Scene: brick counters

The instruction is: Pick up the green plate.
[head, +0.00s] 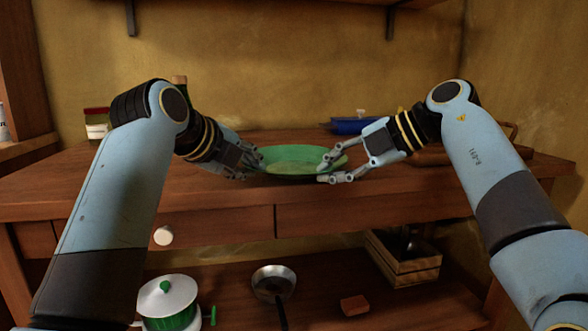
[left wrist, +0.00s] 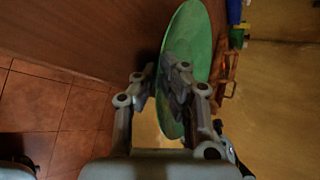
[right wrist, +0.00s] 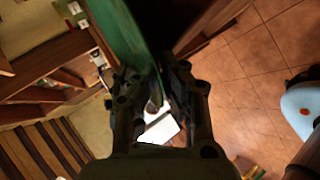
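The green plate (head: 290,157) is over the back counter in the middle of the head view, between my two grippers. My left gripper (head: 254,163) is at its left rim. In the left wrist view the plate (left wrist: 197,40) passes between its fingers, with one finger over its face, and the fingertips are close together on it. My right gripper (head: 323,171) is at the right rim, one finger above and one below. In the right wrist view the plate (right wrist: 124,40) runs between its close fingertips. Whether the plate touches the counter is unclear.
The wooden counter (head: 400,197) has free room around the plate. A blue object (head: 349,126) stands behind, and a jar (head: 97,124) is at the back left. The lower shelf holds a lidded pot (head: 168,300), a pan (head: 273,281) and a wooden crate (head: 400,267).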

